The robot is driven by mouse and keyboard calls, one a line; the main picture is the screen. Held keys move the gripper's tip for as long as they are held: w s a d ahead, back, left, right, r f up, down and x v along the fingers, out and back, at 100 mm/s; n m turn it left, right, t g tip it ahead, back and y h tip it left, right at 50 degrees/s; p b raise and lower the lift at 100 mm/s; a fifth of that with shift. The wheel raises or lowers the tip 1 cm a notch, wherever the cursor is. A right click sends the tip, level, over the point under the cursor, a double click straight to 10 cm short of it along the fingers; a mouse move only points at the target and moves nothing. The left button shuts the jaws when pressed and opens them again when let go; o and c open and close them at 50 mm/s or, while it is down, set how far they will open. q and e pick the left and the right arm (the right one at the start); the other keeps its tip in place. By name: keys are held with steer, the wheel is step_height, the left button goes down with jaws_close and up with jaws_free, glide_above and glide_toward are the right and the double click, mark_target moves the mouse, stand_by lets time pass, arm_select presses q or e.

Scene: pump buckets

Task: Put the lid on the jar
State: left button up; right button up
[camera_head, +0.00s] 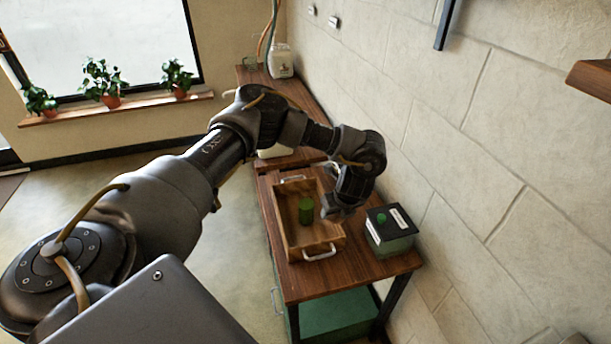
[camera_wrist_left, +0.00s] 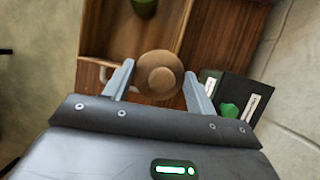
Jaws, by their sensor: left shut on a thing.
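A green jar (camera_head: 306,210) stands upright inside a wooden tray (camera_head: 321,245) with metal handles. The jar also shows in part at the top of the left wrist view (camera_wrist_left: 145,6). My left gripper (camera_head: 333,213) is just right of the jar, over the tray's right side. It is shut on a round brown lid (camera_wrist_left: 159,76) with a small raised knob, seen between the two fingers in the left wrist view. In the head view I cannot make out the lid apart from the gripper. My right gripper is not in view.
A dark green box with a green button (camera_head: 382,218) and white labels stands right of the tray, close to the stone wall. The wooden table (camera_head: 288,281) has bare strips in front. A white container (camera_head: 281,62) stands at the far end.

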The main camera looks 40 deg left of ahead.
arm_select(q)
steer(key=w+a+r+m+t+h+p, duration=0.1)
steer(key=w+a+r+m+t+h, duration=0.1)
steer(key=a+m, duration=0.6)
steer(key=shift+a+r+h, duration=0.3)
steer(key=shift+a+r, duration=0.2)
steer(key=shift+a, duration=2.3)
steer(key=shift+f, duration=0.2)
step_height(320, 180, down, 6)
steer(key=b, duration=0.5)
steer(key=shift+w+r, duration=0.15)
steer(key=shift+w, duration=0.1)
steer(key=shift+f, duration=0.2)
steer(key=o, duration=1.4)
steer(key=shift+o, duration=0.2)
